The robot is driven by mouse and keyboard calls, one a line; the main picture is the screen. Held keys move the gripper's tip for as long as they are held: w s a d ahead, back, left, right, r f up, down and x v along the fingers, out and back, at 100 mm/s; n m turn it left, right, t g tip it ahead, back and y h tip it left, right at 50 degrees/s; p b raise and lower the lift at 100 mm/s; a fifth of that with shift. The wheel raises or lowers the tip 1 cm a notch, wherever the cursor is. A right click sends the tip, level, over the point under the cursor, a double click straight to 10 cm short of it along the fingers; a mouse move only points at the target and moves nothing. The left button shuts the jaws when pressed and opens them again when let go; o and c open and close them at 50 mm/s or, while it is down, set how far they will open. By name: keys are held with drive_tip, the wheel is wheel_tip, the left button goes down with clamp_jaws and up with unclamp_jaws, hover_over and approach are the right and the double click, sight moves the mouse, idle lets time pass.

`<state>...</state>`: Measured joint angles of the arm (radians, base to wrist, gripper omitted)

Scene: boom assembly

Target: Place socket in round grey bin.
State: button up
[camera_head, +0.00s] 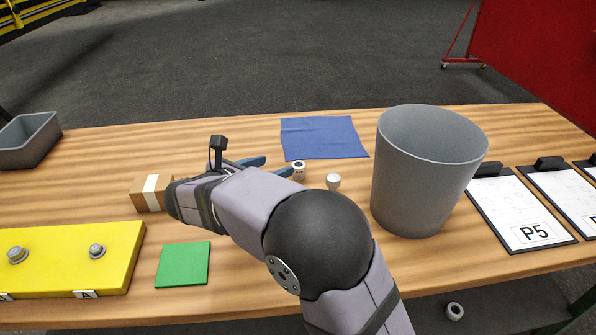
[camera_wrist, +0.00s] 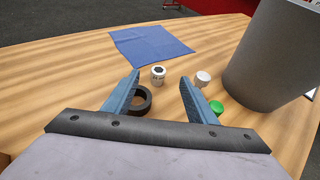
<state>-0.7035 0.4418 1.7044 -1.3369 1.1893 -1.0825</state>
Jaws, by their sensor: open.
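The socket (camera_head: 298,170), a short silver cylinder with a dark hole in its top, stands upright on the wooden table. In the wrist view the socket (camera_wrist: 158,75) shows just beyond and between the fingertips. My gripper (camera_head: 279,164) is open, its blue fingers pointing toward the socket; in the wrist view my gripper (camera_wrist: 160,77) has nothing clasped between its fingers. The round grey bin (camera_head: 419,185) stands upright to the right of the socket. The bin (camera_wrist: 268,60) is also at the right of the wrist view. The bin's floor is hidden.
A small white-silver cylinder (camera_head: 333,181) stands between socket and bin. A black ring (camera_wrist: 141,100) and a green round item (camera_wrist: 216,107) lie near the fingers. A blue cloth (camera_head: 323,137) lies behind; a cardboard box (camera_head: 148,193) is left. Clipboards (camera_head: 522,212) lie right.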

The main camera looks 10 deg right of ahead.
wheel_tip(320, 180, up, 4)
drive_tip(key=m, duration=0.1)
drive_tip(key=m+g+y+p, duration=0.65)
drive_tip(key=m+p, duration=0.65)
drive_tip(key=m, duration=1.6)
hover_over(298, 165)
drive_tip(key=s, duration=0.2)
drive_tip(key=shift+y, duration=0.45)
drive_tip(key=shift+w+a+f, duration=0.1)
drive_tip(key=shift+w+f, duration=0.1)
drive_tip(key=shift+f, duration=1.75)
drive_tip(key=shift+w+f, duration=0.15)
drive_tip(key=shift+f, duration=1.75)
drive_tip(key=shift+w+f+p, duration=0.1)
drive_tip(key=shift+f+p, duration=0.5)
drive_tip(key=shift+p, duration=0.15)
drive_tip(key=shift+p+x, duration=0.7)
drive_tip(key=shift+x, duration=1.25)
